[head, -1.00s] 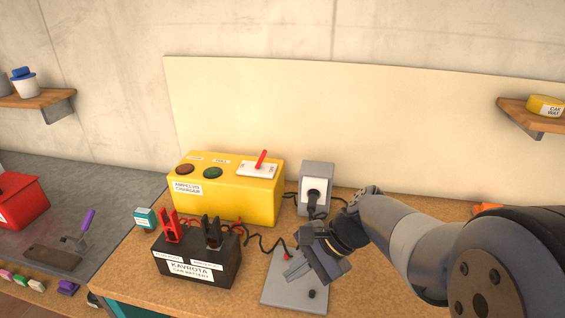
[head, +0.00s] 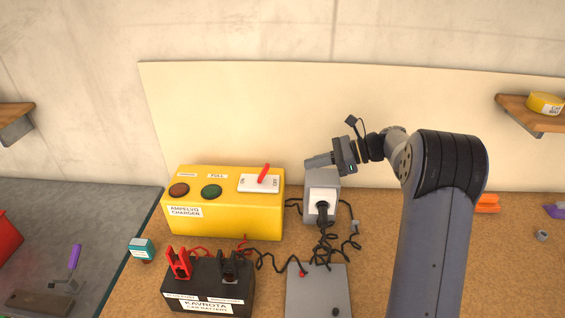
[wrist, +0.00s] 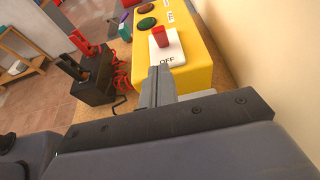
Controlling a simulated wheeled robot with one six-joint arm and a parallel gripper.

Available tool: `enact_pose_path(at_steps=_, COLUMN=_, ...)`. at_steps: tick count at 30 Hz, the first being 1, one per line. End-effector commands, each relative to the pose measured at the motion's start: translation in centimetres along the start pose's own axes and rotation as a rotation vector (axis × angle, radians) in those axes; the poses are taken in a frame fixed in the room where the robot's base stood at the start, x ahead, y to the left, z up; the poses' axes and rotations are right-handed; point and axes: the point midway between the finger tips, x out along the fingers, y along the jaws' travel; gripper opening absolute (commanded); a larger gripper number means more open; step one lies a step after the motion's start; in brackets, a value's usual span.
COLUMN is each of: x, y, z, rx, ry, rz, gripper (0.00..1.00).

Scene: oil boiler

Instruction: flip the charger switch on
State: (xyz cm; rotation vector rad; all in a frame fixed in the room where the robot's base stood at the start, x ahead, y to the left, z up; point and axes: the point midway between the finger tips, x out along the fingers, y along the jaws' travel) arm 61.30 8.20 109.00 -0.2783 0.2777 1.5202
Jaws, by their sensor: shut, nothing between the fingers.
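The yellow charger (head: 225,215) stands on the bench. On its top is a white switch plate (head: 250,184), with ON on the left and OFF on the right. The red switch lever (head: 264,173) leans right, toward OFF. In the wrist view the lever (wrist: 159,36) stands beyond my fingertips, beside the OFF label. My gripper (head: 308,163) is shut and empty, raised to the right of the charger with its fingers pointing left toward the lever. It is apart from the lever. In the wrist view my closed fingers (wrist: 160,78) point at the OFF end of the plate.
A grey socket box (head: 324,190) with a black plug stands below my gripper. A black car battery (head: 208,285) with red and black clamps is in front of the charger. Loose cables and a grey plate (head: 318,290) lie to the right. A pale board stands behind.

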Motion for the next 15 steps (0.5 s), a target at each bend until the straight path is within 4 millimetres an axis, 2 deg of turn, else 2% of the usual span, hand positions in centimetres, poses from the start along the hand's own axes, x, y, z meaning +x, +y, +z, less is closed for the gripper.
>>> enact_pose_path(at_steps=11, x=-0.09, y=-0.28, z=0.00, rx=0.008, ry=-0.008, rz=0.000, gripper=0.00)
enact_pose_path(at_steps=15, x=0.53, y=-0.24, z=0.05, rx=0.008, ry=-0.008, rz=0.002, gripper=0.00)
